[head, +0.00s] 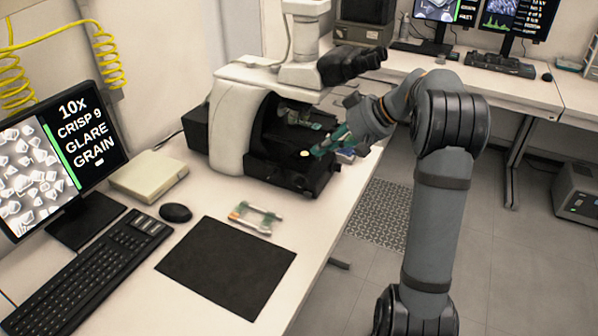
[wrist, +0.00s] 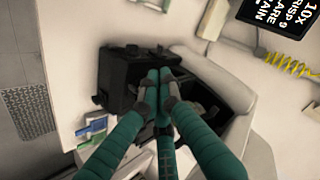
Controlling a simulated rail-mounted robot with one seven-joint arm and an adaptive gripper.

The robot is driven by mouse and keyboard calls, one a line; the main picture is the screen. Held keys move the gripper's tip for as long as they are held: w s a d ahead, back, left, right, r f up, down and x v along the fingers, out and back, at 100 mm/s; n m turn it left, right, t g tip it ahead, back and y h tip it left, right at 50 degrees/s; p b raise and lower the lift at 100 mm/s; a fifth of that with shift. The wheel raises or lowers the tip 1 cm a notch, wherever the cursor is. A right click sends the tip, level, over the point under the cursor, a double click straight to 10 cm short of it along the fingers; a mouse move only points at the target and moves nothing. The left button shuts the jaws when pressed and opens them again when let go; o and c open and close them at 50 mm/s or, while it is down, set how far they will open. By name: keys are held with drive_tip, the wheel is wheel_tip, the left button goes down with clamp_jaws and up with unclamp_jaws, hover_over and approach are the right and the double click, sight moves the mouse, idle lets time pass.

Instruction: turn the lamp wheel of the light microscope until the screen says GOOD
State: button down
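The light microscope (head: 232,125) stands on the white bench with its dark base (head: 290,175) facing the front right. In the wrist view, its black base (wrist: 118,80) lies beneath my fingers. My gripper (head: 322,148) is at the right side of the microscope, near the stage and base. In the wrist view the green fingers of my gripper (wrist: 160,76) come together at their tips, with nothing clearly seen between them. I cannot make out the lamp wheel; the fingers may hide it. The screen (head: 95,130) reads 10X, CRISP 9, GLARE, GRAIN beside a picture of pale crystals.
A black mat (head: 226,266), a slide holder (head: 256,217), a mouse (head: 175,212), a keyboard (head: 90,270) and a pale box (head: 149,176) lie on the bench. The microscope's eyepieces (head: 350,64) overhang near my forearm. Open floor lies right of the bench edge.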

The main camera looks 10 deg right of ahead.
drive_tip(key=n, duration=0.6)
hover_over(298, 184)
wheel_tip(298, 184, down, 8)
drive_tip(key=shift+r+p, duration=0.25)
drive_tip(key=shift+p, duration=0.1)
wheel_tip(298, 184, down, 2)
drive_tip(key=shift+f, duration=1)
